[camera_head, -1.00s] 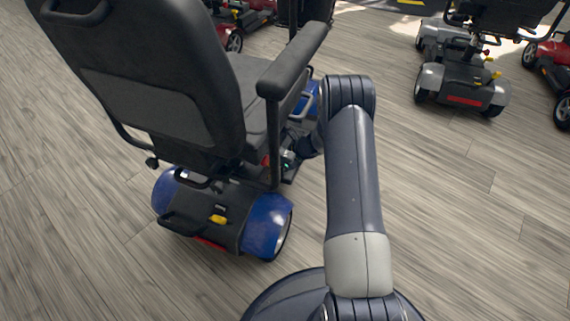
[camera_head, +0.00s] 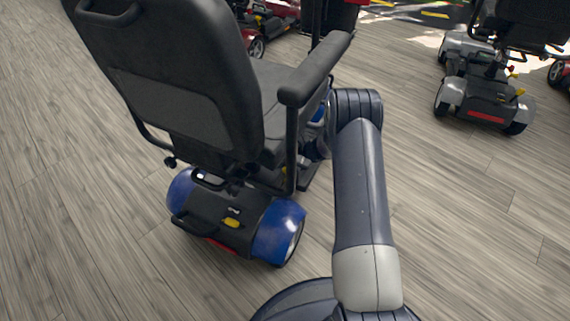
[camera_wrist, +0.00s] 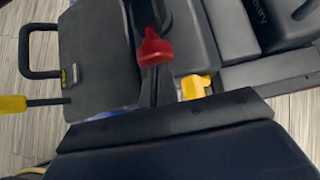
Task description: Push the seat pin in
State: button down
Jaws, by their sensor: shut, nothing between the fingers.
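A blue and black scooter (camera_head: 204,217) stands at the left in the head view, seen from behind.
A grey scooter (camera_head: 485,100) stands at the upper right and a red scooter (camera_head: 265,22) at the top. The armrest (camera_head: 315,68) overhangs my wrist. A dark blue surface with a black edge fills the bottom of the wrist view.

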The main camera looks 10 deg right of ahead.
jog(key=shift+w+a+r, duration=0.15)
jog(key=shift+a+r, duration=0.05)
jog(key=shift+a, duration=0.05)
jog(key=s+d+p, duration=0.3)
jog(key=s+d, duration=0.5)
jog(key=d, duration=0.2)
jog(key=shift+d+r, duration=0.2)
jog(key=shift+d, duration=0.15)
jog(key=w+a+b, duration=0.2)
jog(key=w+a, duration=0.5)
jog(key=a, duration=0.3)
jog(key=shift+w+f+b, duration=0.2)
jog(key=shift+w+b, duration=0.1)
